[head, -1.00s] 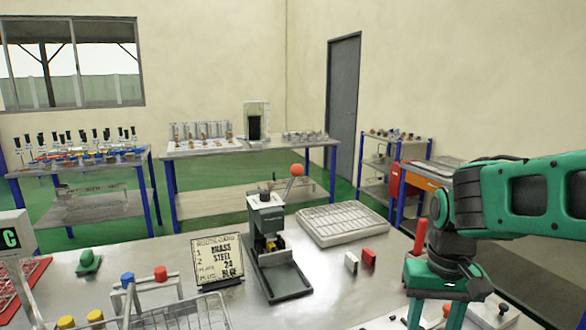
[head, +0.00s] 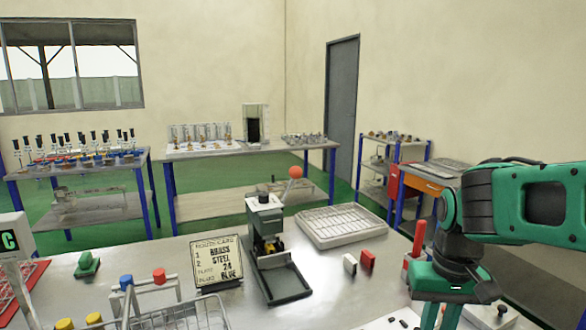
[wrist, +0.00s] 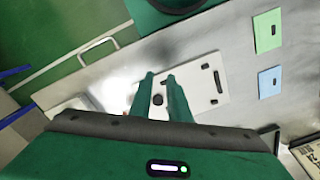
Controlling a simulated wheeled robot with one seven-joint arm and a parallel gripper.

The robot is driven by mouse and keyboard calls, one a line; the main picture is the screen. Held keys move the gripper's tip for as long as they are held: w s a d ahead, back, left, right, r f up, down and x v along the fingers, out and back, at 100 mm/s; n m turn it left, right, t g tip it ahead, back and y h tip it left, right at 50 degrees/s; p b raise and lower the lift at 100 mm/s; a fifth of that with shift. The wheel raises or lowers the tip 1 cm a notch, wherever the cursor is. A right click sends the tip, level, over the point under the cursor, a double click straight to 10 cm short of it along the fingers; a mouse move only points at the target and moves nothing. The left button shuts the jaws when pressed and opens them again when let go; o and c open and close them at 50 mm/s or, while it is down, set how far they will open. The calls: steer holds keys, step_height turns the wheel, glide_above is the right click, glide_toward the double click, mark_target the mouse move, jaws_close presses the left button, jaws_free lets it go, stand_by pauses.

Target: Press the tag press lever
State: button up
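The tag press (head: 266,240) stands on the metal bench in the middle of the head view, a dark grey and green device on a long base tray. Its lever rises to the right and ends in an orange-red ball knob (head: 295,172). My gripper (head: 437,318) is at the lower right of the head view, well to the right of the press and apart from it. In the wrist view, its two green fingers (wrist: 160,76) point over a white plate (wrist: 205,75) with a dark knob; a gap shows between them and nothing is held. The press is not clearly visible there.
A route card (head: 217,262) stands just left of the press. A white wire tray (head: 343,226) lies behind it to the right. White (head: 350,264) and red (head: 368,260) blocks stand between press and gripper. A wire basket (head: 180,310) is at front left.

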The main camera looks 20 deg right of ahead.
steer(key=w+r, duration=0.3)
steer(key=w, duration=0.1)
steer(key=w+r+n+t, duration=0.1)
steer(key=w+r, duration=0.2)
steer(key=w, duration=0.1)
steer(key=w+r+n+t, duration=0.1)
steer(key=w+r, duration=0.2)
steer(key=w, duration=0.1)
steer(key=shift+w+r, duration=0.3)
jaws_close()
steer(key=w+a+r+n+t, duration=0.2)
steer(key=w+a+r, duration=0.4)
steer(key=w+r, duration=0.6)
steer(key=w+a+r+n+t, duration=0.2)
steer(key=w+a+r+n, duration=0.2)
steer(key=w+a+r, duration=0.3)
steer(key=w+r, duration=0.5)
steer(key=shift+w+r+n+y, duration=0.2)
steer(key=shift+r+n+y, duration=0.1)
steer(key=shift+r+n, duration=0.1)
steer(key=shift+f, duration=0.15)
steer(key=shift+w+d+f, duration=0.1)
steer(key=shift+w+f, duration=0.1)
steer(key=shift+f, duration=1.35)
steer(key=shift+w+a+f, duration=0.1)
steer(key=shift+w+f, duration=0.05)
steer(key=shift+f, duration=1.35)
steer(key=shift+w+d+f, duration=0.1)
steer(key=shift+w+f, duration=0.1)
steer(key=shift+f, duration=1.35)
